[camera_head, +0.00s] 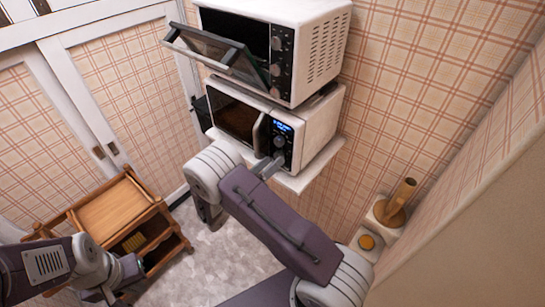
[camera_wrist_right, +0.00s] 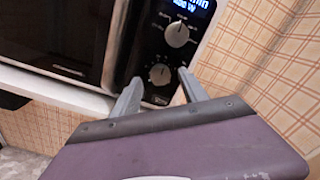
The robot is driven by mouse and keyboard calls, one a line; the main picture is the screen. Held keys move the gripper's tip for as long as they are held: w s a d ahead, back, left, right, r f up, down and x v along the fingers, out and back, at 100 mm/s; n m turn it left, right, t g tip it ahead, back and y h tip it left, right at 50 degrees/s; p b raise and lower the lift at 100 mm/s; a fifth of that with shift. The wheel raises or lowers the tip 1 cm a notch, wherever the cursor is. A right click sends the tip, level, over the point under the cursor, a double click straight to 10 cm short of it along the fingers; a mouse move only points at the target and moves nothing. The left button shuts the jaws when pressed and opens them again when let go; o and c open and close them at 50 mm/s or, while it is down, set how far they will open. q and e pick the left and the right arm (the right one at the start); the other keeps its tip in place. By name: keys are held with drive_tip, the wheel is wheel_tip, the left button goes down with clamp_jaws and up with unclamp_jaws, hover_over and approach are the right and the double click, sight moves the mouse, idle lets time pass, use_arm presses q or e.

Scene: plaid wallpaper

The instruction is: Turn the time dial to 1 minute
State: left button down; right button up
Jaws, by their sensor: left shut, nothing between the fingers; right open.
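The white microwave (camera_head: 318,128) stands on a shelf, with a lit blue display (camera_head: 283,127) on its black panel. In the right wrist view, an upper dial (camera_wrist_right: 177,34) sits below the display and a lower dial (camera_wrist_right: 159,74) is further down. I cannot tell from the labels which is the time dial. My right gripper (camera_wrist_right: 160,88) is open, its fingers to either side of the lower dial; contact is unclear. In the head view my right arm partly hides the panel's lower part. My left gripper (camera_head: 112,290) is shut and empty at lower left, away from the microwave.
A white oven (camera_head: 320,45) with its glass door (camera_head: 212,55) tilted open stands above the microwave. A wooden cart (camera_head: 110,208) is at left. A small stand with a wooden-handled item (camera_head: 402,193) is by the right wall. The floor between is clear.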

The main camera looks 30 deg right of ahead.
drive_tip(key=shift+x, duration=1)
drive_tip(key=shift+s, duration=0.1)
drive_tip(key=shift+c, duration=0.3)
clamp_jaws()
drive_tip(key=shift+f, duration=0.1)
